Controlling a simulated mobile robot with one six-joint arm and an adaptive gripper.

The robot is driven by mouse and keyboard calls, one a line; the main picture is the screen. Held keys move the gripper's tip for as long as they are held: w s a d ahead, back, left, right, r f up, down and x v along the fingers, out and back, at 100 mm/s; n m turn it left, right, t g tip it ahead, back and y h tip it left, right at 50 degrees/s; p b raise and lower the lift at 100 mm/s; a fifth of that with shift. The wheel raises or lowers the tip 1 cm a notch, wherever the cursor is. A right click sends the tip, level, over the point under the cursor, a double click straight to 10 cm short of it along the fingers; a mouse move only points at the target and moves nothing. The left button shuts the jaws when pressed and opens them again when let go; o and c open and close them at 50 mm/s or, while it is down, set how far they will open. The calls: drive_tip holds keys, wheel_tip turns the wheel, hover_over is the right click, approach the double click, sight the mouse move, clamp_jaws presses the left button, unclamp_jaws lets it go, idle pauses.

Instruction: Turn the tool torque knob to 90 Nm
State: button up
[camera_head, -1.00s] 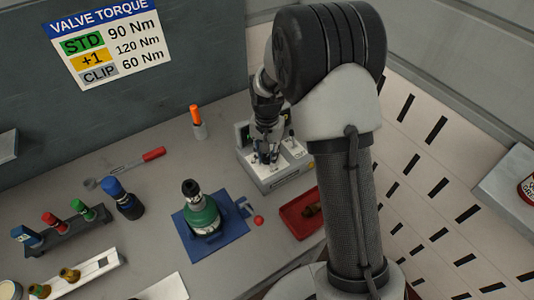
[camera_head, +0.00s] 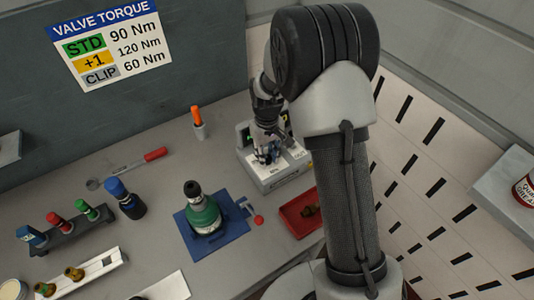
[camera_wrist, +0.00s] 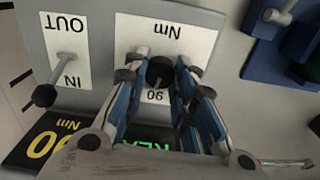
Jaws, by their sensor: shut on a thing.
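The tool torque knob (camera_wrist: 160,71) is a small black knob on a white plate marked Nm, upside down in the wrist view. My gripper (camera_wrist: 161,64) is shut on the knob, one blue-padded finger on each side. An upside-down 90 mark shows on the plate beside the knob. A dark display (camera_wrist: 45,140) at the lower left shows yellow digits and Nm; its figure is partly cut off and hard to read. The fingers hide other marks. In the head view, my gripper (camera_head: 269,157) is over the grey tool controller (camera_head: 275,181).
An IN/OUT lever (camera_wrist: 47,93) stands close beside my gripper. A red tray (camera_head: 298,213) is in front of the controller. A green bottle (camera_head: 201,213) stands on a blue mat (camera_head: 181,222). The wall sign (camera_head: 110,45) lists STD 90, +1 120, CLIP 60 Nm.

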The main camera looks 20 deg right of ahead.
drive_tip(key=shift+n, duration=1)
drive_tip(key=o, duration=1.1)
wheel_tip(320, 180, up, 12)
